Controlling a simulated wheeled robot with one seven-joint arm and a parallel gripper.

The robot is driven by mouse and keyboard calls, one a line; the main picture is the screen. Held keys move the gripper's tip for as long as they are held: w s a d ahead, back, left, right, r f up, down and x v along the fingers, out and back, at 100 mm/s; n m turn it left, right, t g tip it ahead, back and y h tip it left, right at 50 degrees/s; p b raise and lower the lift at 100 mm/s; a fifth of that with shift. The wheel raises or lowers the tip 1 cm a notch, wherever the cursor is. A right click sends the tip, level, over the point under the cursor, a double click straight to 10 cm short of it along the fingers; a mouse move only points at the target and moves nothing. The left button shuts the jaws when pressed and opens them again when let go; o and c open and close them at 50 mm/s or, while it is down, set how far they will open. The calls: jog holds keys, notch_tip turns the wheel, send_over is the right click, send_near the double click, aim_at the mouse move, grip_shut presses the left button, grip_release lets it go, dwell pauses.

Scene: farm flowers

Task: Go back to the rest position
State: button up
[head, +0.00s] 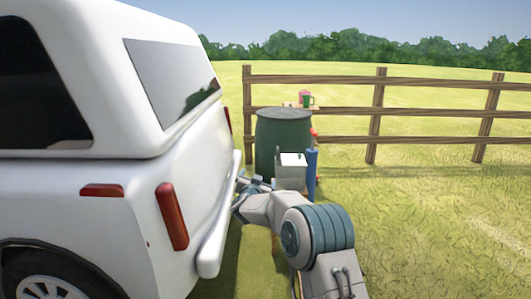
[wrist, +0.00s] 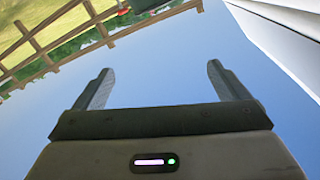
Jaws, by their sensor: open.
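My gripper (wrist: 160,88) shows in the wrist view with its two fingers wide apart and nothing between them. It is open against blue sky. In the head view my arm reaches forward from the lower right beside the white truck (head: 110,190). The gripper end (head: 245,184) is small there, close to the truck's rear bumper, and its fingers are hard to make out. The truck's white side also shows at the right of the wrist view (wrist: 285,40).
A green barrel (head: 282,140) stands ahead, with a grey box-like container (head: 291,175) and a blue cylinder (head: 312,172) before it. A wooden fence (head: 375,125) runs behind, with a green-and-pink item (head: 306,99) near it. Open grass (head: 430,220) lies to the right.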

jog(key=s+d+r+n+g+y+p, duration=0.25)
jog(key=s+r+p, duration=0.25)
jog(key=s+r, duration=0.3)
jog(key=s+d+r+n+g+y+p, duration=0.1)
jog(key=s+r+n+g+y+p, duration=0.2)
jog(key=s+r, duration=0.5)
jog(key=s+d+r+g+h+p, duration=0.1)
jog(key=s+d+g+p, duration=0.2)
jog(key=s, duration=1)
jog(key=s+d+g+h+p, duration=0.1)
jog(key=s+d+g+p, duration=0.2)
jog(key=s, duration=1)
jog(key=s+d+r+g+h+p, duration=0.1)
jog(key=s+d+g+p, duration=0.2)
jog(key=s+d+p, duration=0.5)
jog(key=s, duration=0.5)
jog(key=shift+s+d+r+m, duration=0.2)
jog(key=shift+s+r+m, duration=0.1)
jog(key=shift+r+m, duration=0.05)
